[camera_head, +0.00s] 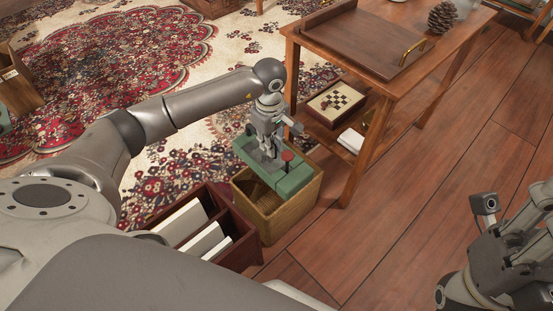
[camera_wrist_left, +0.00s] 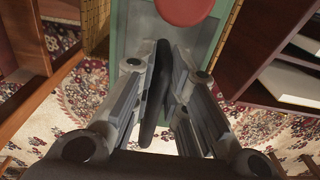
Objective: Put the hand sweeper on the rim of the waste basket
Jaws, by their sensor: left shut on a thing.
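The hand sweeper (camera_head: 296,182) is a green block with a red knob and a dark upright handle. It lies across the top of the square wooden waste basket (camera_head: 286,218), over its opening; whether it rests on the rim or is held just above it, I cannot tell. My left gripper (camera_head: 267,135) is above it, shut on the handle. In the left wrist view the fingers of the gripper (camera_wrist_left: 158,75) are on both sides of the dark handle, with the green body (camera_wrist_left: 130,35) beyond. My right gripper (camera_head: 520,240) is at the far right, away from the basket.
A dark red divided box (camera_head: 240,251) with white items stands left of the basket. A wooden table (camera_head: 345,75) with a tray and a pinecone (camera_head: 442,17) is behind right; its lower shelf holds a chessboard box (camera_head: 336,103). Open wood floor lies to the right.

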